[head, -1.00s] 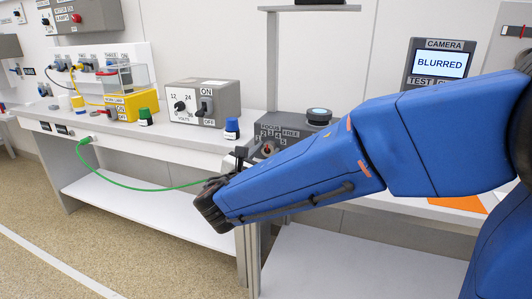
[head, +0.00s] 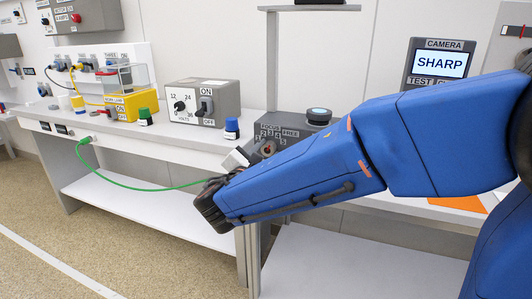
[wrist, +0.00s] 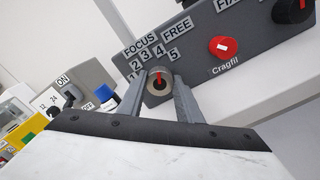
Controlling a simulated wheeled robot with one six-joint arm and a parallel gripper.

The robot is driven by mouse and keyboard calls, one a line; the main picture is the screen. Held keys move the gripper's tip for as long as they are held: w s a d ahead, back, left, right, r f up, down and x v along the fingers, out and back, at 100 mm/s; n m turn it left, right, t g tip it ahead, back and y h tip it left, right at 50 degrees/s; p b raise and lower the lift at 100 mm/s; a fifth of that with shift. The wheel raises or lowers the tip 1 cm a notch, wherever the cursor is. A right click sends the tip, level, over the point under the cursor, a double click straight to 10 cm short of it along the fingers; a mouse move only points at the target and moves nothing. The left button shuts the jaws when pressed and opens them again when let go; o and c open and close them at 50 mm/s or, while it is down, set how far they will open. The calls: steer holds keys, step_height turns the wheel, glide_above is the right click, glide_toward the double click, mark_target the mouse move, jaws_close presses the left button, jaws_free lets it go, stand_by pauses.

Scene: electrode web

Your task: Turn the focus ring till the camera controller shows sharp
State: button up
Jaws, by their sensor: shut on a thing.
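The camera controller (head: 438,63) at the back right reads SHARP on its screen. The focus ring (wrist: 160,82) is a round knob with a red pointer on the front of a grey box (wrist: 215,45), under the label FOCUS and a scale of numbers 1 to 5. In the wrist view the red pointer points roughly up, toward the 3 and 4. My gripper (wrist: 163,92) is shut on the focus ring, one finger on each side.
A green cable (head: 130,184) hangs before the bench.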

steer(key=shift+m, duration=0.6)
steer(key=o, duration=1)
steer(key=shift+o, duration=0.2)
steer(key=shift+s, duration=0.1)
steer(key=v, duration=1.7)
steer(key=shift+s, duration=0.1)
